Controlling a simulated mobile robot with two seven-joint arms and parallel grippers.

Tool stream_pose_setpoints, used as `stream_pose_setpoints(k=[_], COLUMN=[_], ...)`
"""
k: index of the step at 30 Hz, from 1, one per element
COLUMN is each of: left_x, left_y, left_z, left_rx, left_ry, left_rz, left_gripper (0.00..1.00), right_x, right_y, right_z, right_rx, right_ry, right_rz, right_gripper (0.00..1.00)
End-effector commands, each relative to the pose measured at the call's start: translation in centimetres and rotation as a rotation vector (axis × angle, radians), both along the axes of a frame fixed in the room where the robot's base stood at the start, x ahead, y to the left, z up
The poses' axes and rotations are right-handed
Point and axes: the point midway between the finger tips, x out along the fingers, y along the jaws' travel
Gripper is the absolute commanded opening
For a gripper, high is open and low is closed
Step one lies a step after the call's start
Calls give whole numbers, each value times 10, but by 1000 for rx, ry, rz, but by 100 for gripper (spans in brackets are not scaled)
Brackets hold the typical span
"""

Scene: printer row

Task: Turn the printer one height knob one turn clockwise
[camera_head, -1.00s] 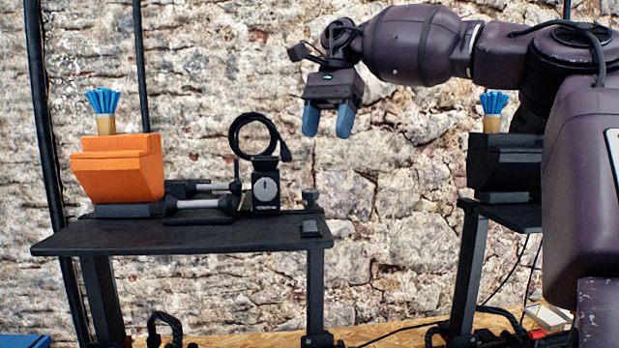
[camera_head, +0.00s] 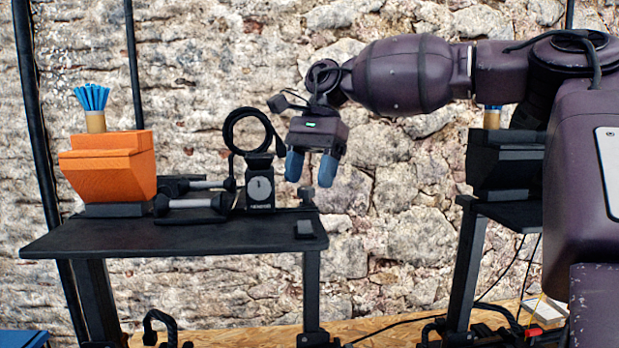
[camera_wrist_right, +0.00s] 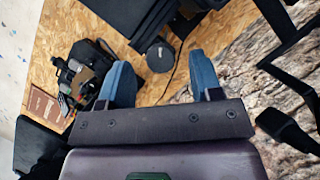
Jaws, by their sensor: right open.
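A dark knob (camera_head: 307,194) stands at the right rear corner of the left black table (camera_head: 150,240). A round dark knob top (camera_wrist_right: 160,56), apparently the same one, shows in the right wrist view between and beyond my fingertips. My right gripper (camera_head: 311,170), with two blue fingers, hangs pointing down just above the knob in the head view. It is open and empty, its fingers apart (camera_wrist_right: 162,78) in the wrist view. I see no contact between fingers and knob. Any mark showing the knob's turn is too small to tell. My left gripper is out of view.
A black box with a dial (camera_head: 260,190) and an upright cable loop (camera_head: 251,131) stand left of my gripper. An orange unit (camera_head: 108,170) and a small black block (camera_head: 305,229) are on the table. A second black unit (camera_head: 500,165) stands at the right.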

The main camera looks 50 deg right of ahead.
Motion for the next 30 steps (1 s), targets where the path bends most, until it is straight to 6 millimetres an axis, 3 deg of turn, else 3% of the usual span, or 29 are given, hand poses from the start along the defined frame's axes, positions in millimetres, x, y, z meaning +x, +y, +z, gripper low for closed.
stream_pose_setpoints(k=[6,14,24,30], left_x=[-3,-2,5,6], left_y=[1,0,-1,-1], left_z=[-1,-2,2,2], left_rx=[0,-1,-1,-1], left_ry=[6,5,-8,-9], left_rz=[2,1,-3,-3], left_gripper=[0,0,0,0], right_x=[-1,-1,-1,-1], right_y=[5,5,5,5], right_z=[-12,-13,-13,-13], right_rx=[1,0,0,1], right_ry=[0,0,0,-1], right_rz=[0,0,0,-11], right_gripper=[59,59,10,10])
